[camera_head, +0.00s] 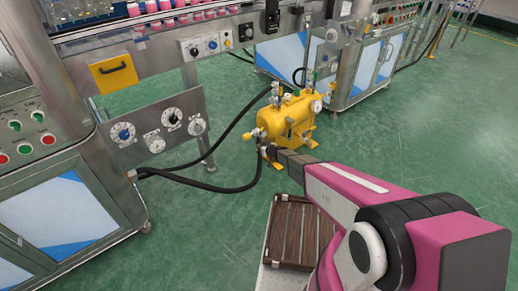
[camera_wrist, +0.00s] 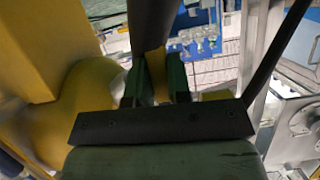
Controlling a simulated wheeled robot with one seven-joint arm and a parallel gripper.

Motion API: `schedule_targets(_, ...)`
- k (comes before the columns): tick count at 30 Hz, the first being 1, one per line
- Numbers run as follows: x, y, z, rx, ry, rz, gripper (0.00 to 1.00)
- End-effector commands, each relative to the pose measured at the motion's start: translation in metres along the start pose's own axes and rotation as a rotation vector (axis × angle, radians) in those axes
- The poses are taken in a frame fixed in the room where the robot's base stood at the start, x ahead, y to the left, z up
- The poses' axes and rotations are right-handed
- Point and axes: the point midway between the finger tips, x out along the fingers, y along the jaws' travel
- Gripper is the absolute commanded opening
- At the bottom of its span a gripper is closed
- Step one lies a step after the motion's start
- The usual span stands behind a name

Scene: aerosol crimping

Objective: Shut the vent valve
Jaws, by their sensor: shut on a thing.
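A yellow tank (camera_head: 290,118) with several small valves and gauges on top stands on the green floor in the head view. My gripper (camera_head: 268,151) reaches its lower front end, where a black hose joins. In the wrist view my gripper (camera_wrist: 156,82) has its dark green fingers shut on a flat yellow piece (camera_wrist: 157,66), which looks like the vent valve's handle. The large yellow body of the tank (camera_wrist: 85,105) fills the left of that view. The valve body and how far the handle is turned are hidden by my gripper and the dark bar above it.
A steel machine with a gauge panel (camera_head: 158,127) stands at the left, and a cabinet (camera_head: 345,70) behind the tank. A black hose (camera_head: 205,187) runs across the floor to the tank. A brown slatted tray (camera_head: 294,232) lies beneath my arm.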

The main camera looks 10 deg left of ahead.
Motion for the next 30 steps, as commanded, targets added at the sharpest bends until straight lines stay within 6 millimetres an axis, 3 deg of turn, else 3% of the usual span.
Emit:
schedule_targets(21,-0.0008,0.0071,-0.0004,-0.073,-0.001,0.032,0.0)
schedule_targets(22,-0.0008,0.0072,-0.0004,-0.073,-0.001,0.032,0.25)
schedule_targets(24,-0.0008,0.007,-0.0004,-0.072,-0.001,0.031,0.44)
schedule_targets(30,-0.0004,0.0063,-0.0004,-0.069,0.0,0.029,0.44)
